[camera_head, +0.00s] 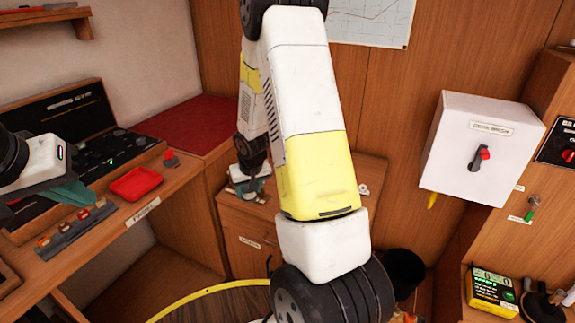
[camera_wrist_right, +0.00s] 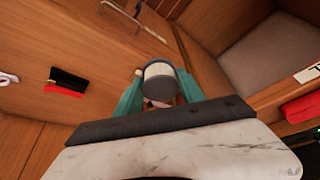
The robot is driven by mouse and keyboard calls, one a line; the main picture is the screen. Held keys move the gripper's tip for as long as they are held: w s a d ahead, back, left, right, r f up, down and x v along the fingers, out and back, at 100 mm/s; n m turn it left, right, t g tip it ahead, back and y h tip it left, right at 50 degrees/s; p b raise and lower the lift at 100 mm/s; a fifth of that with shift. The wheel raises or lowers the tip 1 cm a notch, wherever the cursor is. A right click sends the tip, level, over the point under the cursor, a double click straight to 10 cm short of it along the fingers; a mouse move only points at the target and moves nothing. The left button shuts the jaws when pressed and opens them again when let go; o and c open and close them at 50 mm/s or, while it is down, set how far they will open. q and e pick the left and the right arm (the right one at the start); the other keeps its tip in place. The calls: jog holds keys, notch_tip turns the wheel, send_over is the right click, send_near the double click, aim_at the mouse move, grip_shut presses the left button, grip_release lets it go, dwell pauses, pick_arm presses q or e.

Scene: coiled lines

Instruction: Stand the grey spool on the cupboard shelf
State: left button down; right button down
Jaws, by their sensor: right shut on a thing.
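In the right wrist view the grey spool (camera_wrist_right: 158,70), a short cylinder with a grey end and a pale wound band, is between the teal fingers of my right gripper (camera_wrist_right: 160,92). In the head view my right gripper (camera_head: 250,186) is small and partly behind my arm, above the top of a low wooden cupboard (camera_head: 290,208); the spool cannot be made out there. My left gripper (camera_head: 62,195) is over the left bench, its teal fingers seen from the side, so its opening is unclear. I cannot tell which surface is the cupboard shelf.
A red tray (camera_head: 136,184) and an open black case (camera_head: 70,118) are on the left bench. A white switch box (camera_head: 475,150) hangs on the wall at right. The wrist view shows a black-and-red object (camera_wrist_right: 67,80) and a metal handle (camera_wrist_right: 122,18). My right arm blocks the middle.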

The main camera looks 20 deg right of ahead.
jog(key=w+d+f, duration=0.4)
jog(key=w+d, duration=0.9)
jog(key=w, duration=0.1)
jog(key=w+d+f+m+h, duration=0.15)
jog(key=w+d, duration=0.25)
jog(key=d, duration=1)
jog(key=shift+m+y, duration=0.25)
jog(key=shift+m, duration=0.2)
notch_tip(320, 180, down, 9)
jog(key=shift+w+d+f, duration=0.1)
jog(key=shift+d+f, duration=0.05)
jog(key=shift+f, duration=0.15)
jog(key=c, duration=0.7)
grip_release()
